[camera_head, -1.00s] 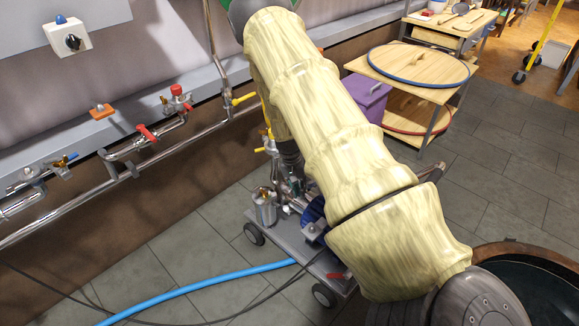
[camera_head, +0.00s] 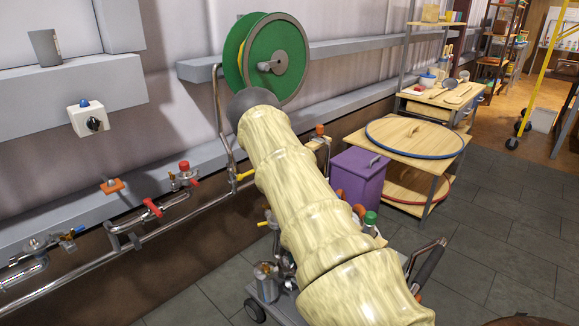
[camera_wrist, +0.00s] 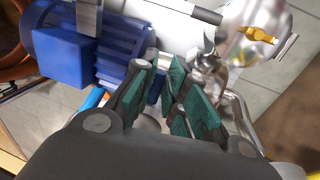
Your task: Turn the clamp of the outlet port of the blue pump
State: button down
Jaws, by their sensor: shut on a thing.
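The blue pump (camera_wrist: 95,45), with its finned motor, fills the upper left of the wrist view. My gripper (camera_wrist: 178,88), with green-padded fingers, is closed beside the pump, shut on a small part that the fingers mostly hide; its place fits the outlet port clamp. Shiny metal fittings (camera_wrist: 208,60) show just beyond the fingertips. In the head view my arm covers the pump and gripper.
A steel canister (camera_head: 265,283) stands on the pump trolley, whose push handle (camera_head: 430,265) rises at right. The canister with its yellow wing knob (camera_wrist: 262,34) is close right of the fingers. A purple bin (camera_head: 358,178) and shelf table (camera_head: 415,140) stand behind.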

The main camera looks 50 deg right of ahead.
jog(key=shift+w+d+r, duration=0.1)
jog(key=shift+w+d, duration=0.05)
jog(key=shift+d, duration=0.05)
jog(key=c, duration=1.5)
grip_release()
jog(key=shift+o, duration=0.2)
jog(key=shift+a, duration=0.1)
notch_tip(320, 180, up, 12)
jog(key=w, duration=0.2)
jog(key=shift+d+f, duration=0.2)
jog(key=shift+w, duration=0.1)
jog(key=shift+c, duration=0.7)
